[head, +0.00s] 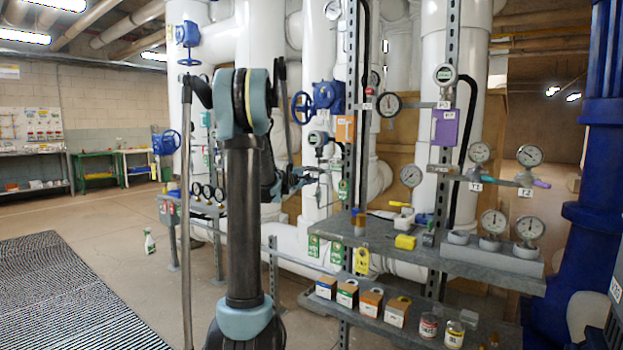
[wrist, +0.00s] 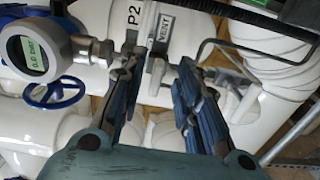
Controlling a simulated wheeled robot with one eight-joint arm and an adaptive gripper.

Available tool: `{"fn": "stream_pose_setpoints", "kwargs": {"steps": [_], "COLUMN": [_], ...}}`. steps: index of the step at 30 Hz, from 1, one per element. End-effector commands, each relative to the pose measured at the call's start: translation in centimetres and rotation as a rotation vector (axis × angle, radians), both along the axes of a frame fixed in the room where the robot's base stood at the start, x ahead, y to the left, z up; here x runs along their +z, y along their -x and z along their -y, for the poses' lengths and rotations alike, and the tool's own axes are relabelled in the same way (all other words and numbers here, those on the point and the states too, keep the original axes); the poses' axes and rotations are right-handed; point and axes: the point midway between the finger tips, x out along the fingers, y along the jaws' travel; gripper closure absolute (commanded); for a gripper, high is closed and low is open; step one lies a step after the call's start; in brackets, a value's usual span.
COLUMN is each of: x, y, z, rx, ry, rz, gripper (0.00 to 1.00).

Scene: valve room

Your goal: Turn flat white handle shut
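My gripper (wrist: 156,78) is open in the wrist view, with its two blue fingers apart. Their tips lie either side of a small metal valve fitting (wrist: 157,67) beneath a VENT tag (wrist: 163,23). A pale, flat piece below the fitting may be the white handle, but it blends with the white pipes behind; I cannot tell its angle or whether a finger touches it. In the head view my gripper (head: 304,176) points right, near the pipework left of the steel post. The handle there is too small to make out.
A digital gauge (wrist: 35,53) and a blue handwheel (wrist: 55,93) sit left of my fingers. A thin bent tube (wrist: 225,45) runs at right. The steel post (head: 350,130) and grey shelf (head: 480,264) stand right of my arm. Open floor (head: 120,222) lies left.

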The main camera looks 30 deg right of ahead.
Motion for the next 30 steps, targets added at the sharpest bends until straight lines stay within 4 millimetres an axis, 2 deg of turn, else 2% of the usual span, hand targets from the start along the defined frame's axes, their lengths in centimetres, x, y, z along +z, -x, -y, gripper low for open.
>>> {"fn": "stream_pose_setpoints", "kwargs": {"steps": [9, 15, 21, 30], "x": [-0.1, -0.1, -0.2, -0.2], "y": [2.4, 3.5, 4.1, 4.1], "z": [-5.7, -8.4, -9.6, -9.7], "rx": [0.003, 0.001, 0.0, -0.001], "ry": [-0.001, -0.001, -0.001, -0.001], "rz": [0.0, 0.0, 0.0, 0.0], "gripper": [0.7, 0.7, 0.7, 0.7]}}
